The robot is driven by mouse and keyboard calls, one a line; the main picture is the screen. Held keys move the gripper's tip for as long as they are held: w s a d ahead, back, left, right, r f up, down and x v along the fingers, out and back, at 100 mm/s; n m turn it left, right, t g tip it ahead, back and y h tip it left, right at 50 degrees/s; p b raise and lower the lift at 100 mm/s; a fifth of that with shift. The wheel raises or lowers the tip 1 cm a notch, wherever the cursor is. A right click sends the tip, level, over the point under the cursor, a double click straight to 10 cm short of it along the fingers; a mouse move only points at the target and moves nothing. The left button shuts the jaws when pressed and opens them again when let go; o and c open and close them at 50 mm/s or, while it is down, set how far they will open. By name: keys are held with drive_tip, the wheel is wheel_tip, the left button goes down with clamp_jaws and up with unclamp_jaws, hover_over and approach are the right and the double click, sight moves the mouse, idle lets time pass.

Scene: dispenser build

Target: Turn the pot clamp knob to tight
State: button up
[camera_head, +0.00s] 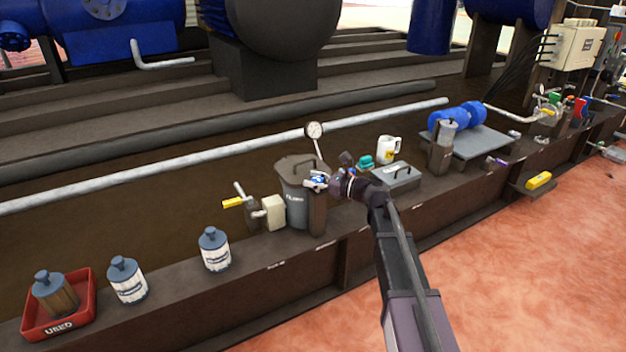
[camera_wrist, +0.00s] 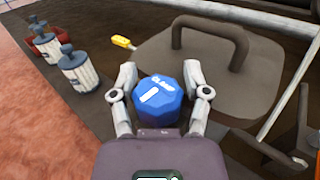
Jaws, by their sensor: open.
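The pot clamp knob (camera_wrist: 158,101) is a blue faceted knob with white markings on top, in the middle of the wrist view. My gripper (camera_wrist: 160,85) is open, with one finger on each side of the knob. A small gap seems to show at the fingers, and I cannot tell whether either touches it. The grey pot (camera_head: 296,205) stands on the dark ledge in the head view, its lid (camera_wrist: 208,65) with a bar handle just beyond the knob in the wrist view. In the head view my gripper (camera_head: 322,181) is at the pot's right side and partly hides the knob.
A yellow-handled valve (camera_head: 233,202) and a pale box (camera_head: 273,212) stand left of the pot. A gauge (camera_head: 314,130) rises behind it. A grey toolbox (camera_head: 397,176) and white jug (camera_head: 389,149) are to the right. Several canisters and a red tray (camera_head: 84,316) are at left.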

drive_tip(key=shift+a, duration=0.2)
drive_tip(key=c, duration=0.8)
drive_tip(key=shift+d, duration=0.15)
drive_tip(key=shift+c, duration=0.2)
drive_tip(key=shift+w, duration=0.1)
